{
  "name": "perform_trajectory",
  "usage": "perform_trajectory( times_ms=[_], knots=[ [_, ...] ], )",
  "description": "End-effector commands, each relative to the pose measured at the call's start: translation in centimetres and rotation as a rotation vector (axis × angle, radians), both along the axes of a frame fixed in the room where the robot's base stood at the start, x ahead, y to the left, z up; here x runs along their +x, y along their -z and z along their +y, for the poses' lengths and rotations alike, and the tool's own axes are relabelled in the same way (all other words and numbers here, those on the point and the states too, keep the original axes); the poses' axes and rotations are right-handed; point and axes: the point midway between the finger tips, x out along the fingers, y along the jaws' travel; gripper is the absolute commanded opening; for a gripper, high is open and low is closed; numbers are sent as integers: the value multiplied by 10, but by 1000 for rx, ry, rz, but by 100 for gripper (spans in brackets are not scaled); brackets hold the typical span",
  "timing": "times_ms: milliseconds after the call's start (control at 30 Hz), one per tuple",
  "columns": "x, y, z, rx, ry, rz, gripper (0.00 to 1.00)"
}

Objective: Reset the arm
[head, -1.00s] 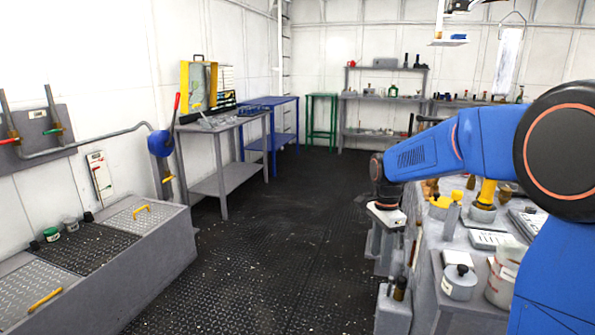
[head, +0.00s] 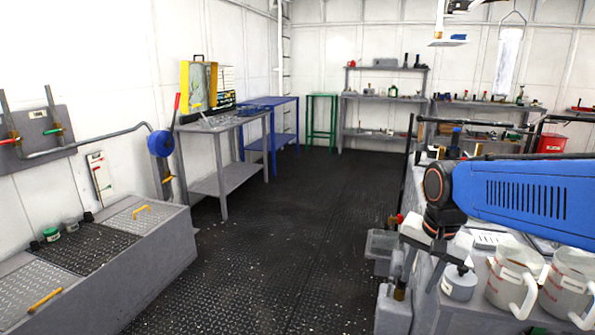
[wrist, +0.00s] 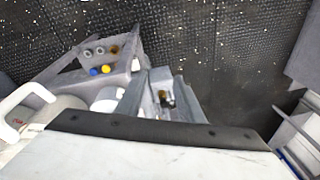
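My gripper (head: 418,284) hangs from the end of my blue arm at the right of the head view. It points down, with its two fingers apart and nothing seen between them. It is in front of the grey bench with white jugs (head: 515,278), near a lidded grey pot (head: 459,282). In the wrist view the pale gripper body fills the bottom. Depth between the fingers and the holder is hard to judge.
A second white jug (head: 568,285) stands at the right edge. A low plated platform (head: 100,245) runs along the left wall. A grey table (head: 222,180) and a blue table (head: 262,140) stand behind it. The dark floor (head: 270,255) between is clear.

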Motion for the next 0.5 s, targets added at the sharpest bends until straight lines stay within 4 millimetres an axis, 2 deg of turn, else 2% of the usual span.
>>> perform_trajectory(
  times_ms=[100, 500],
  knots=[
    [-31, -1, -4, -23, -108, -43, 34],
    [-120, 15, -14, -137, -470, -168, 34]
  ],
)
